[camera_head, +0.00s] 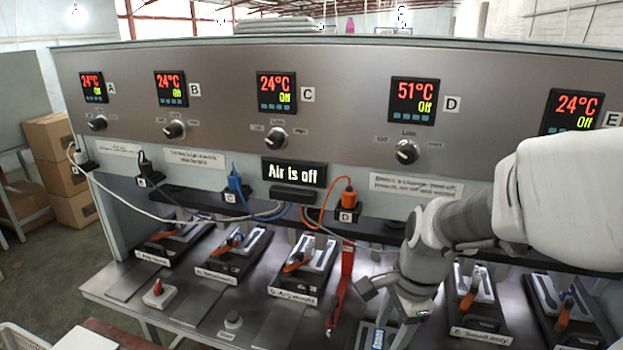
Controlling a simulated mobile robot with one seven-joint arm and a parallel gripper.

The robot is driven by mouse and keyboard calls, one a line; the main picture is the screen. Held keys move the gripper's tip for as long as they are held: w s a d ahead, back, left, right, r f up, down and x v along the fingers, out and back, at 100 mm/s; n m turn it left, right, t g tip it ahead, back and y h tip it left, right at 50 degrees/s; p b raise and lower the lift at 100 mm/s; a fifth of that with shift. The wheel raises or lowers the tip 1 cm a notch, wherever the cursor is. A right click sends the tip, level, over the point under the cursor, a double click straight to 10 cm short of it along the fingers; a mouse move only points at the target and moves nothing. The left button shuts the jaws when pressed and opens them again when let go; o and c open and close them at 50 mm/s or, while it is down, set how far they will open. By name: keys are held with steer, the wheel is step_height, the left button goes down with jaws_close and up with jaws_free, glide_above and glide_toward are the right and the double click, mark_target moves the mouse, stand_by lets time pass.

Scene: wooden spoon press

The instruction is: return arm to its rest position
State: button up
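My white and grey arm reaches in from the right edge and bends down in front of the press bench (130,297). My gripper (398,322) is at the arm's lower end, low in the picture, right of the red upright lever (345,282). It is over or in front of a press station whose label (377,338) partly shows. The fingertips are not clear, so I cannot tell whether they are open or hold anything. My arm hides part of the panel's lower right and the station behind it.
The control panel (340,130) has several displays and knobs; display D (414,101) reads 51°C, Off. A sign (293,172) reads "Air is off". Orange (348,199) and blue (234,180) plugs with cables hang close by. Cardboard boxes (52,135) stand left.

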steer(key=s+r+n+t+h+b, duration=0.1)
steer(key=s+r+n+t, duration=0.3)
steer(key=s+r+n, duration=0.5)
steer(key=s+n+b, duration=0.1)
steer(key=s+n, duration=0.1)
steer(key=n, duration=0.4)
steer(key=shift+n, duration=0.4)
